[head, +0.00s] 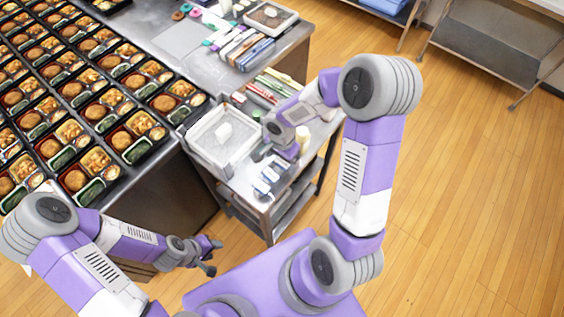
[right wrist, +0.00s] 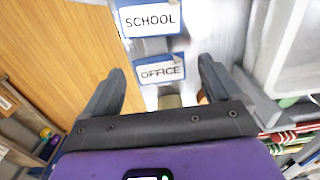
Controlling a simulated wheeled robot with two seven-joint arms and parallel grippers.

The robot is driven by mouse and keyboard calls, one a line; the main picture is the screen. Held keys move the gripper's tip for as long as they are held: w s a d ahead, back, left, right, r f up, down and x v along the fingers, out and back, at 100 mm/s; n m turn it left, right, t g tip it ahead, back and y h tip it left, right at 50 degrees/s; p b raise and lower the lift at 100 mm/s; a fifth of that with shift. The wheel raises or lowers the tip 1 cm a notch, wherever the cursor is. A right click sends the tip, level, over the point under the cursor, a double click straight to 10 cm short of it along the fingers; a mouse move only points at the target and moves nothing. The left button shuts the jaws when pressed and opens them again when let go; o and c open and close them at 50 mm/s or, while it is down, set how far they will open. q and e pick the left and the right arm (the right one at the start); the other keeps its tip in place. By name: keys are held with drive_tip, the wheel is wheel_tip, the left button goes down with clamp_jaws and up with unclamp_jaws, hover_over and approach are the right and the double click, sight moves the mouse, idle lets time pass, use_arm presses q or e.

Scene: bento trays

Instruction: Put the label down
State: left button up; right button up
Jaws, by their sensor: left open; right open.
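In the right wrist view a blue-framed label reading OFFICE (right wrist: 161,72) lies below a blue-framed label reading SCHOOL (right wrist: 152,19). Small blue and white label pieces (head: 262,188) show on the small cart's front part in the head view. My right gripper (head: 275,152) is above the cart. In its wrist view the right gripper (right wrist: 160,66) is open, with one finger on each side of the OFFICE label and nothing visibly clamped. Whether the fingers touch the label I cannot tell. My left gripper (head: 211,257) is open and empty, low beside the cart.
A white bin (head: 197,143) stands on the cart left of my right gripper. Several bento trays (head: 133,136) fill the steel table at left. Wooden floor (head: 440,200) lies open at right.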

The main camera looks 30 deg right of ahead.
sight(282, 163)
idle(0.4)
drive_tip(key=c, duration=1.2)
wheel_tip(282, 163, up, 10)
drive_tip(key=shift+s+r+p, duration=0.1)
drive_tip(key=shift+r+p, duration=0.05)
drive_tip(key=shift+p, duration=1.05)
